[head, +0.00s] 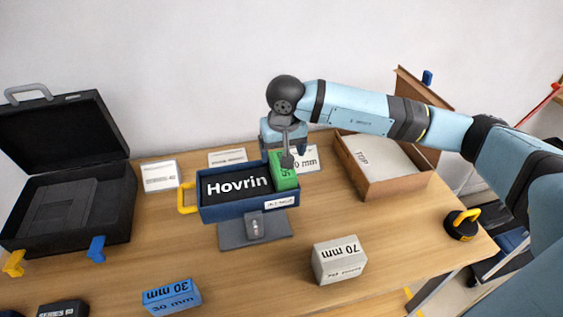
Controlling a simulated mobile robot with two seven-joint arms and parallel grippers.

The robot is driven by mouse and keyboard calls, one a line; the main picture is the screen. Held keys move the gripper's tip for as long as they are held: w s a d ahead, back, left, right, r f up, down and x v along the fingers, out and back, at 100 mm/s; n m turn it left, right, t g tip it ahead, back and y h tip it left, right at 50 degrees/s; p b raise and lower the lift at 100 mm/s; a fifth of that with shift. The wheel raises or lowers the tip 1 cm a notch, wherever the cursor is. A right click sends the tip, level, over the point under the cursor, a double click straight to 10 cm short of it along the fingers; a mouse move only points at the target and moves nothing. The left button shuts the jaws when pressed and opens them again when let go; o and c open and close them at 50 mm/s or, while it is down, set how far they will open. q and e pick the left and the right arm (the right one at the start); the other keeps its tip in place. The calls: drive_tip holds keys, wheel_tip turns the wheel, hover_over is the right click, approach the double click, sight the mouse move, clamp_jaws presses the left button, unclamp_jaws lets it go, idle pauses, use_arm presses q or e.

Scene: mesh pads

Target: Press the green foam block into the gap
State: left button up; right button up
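The green foam block (286,181) is at the right end of a blue tray (237,208), beside a black block lettered "Hovrin" (237,182). Its top appears to stand a little above the tray rim; how deep it sits is hidden. My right gripper (288,160) points down over the green block, with a grey finger at or just above its top. Whether it touches, and whether the fingers are open or shut, I cannot tell. My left gripper is not in view.
The tray has a yellow handle (187,198) and rests on a grey stand (254,232). An open black case (65,200) is at left, a cardboard box (395,187) at right. A "70 mm" block (339,261) and blue "30 mm" block (171,297) lie in front.

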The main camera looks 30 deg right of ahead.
wheel_tip(320, 180, up, 8)
drive_tip(key=s, duration=0.1)
drive_tip(key=shift+a+f, duration=0.15)
drive_tip(key=shift+a, duration=0.05)
drive_tip(key=shift+s, duration=0.1)
idle(0.3)
